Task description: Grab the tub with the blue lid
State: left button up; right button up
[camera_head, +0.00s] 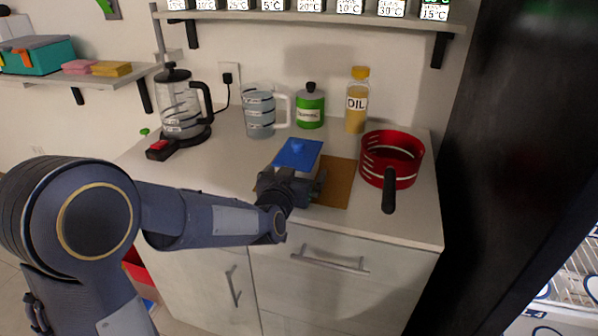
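The tub with the blue lid (298,153) is on the counter, over a brown board (338,182). Its blue lid with a small raised knob shows clearly; its body is mostly hidden behind my gripper. My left gripper (296,182) comes in from the left and is at the near side of the tub, just below the lid. The fingers are dark and overlap the tub, so I cannot tell whether they touch it or how far they are apart. My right gripper is not in view.
A red pot (391,160) with its handle toward me stands to the right. A shelf (330,18) hangs above. Clear counter lies left of the board.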

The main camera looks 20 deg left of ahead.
pick_arm(q)
jog(key=shift+c, duration=0.4)
jog(key=c, duration=1.2)
jog(key=shift+r, duration=0.1)
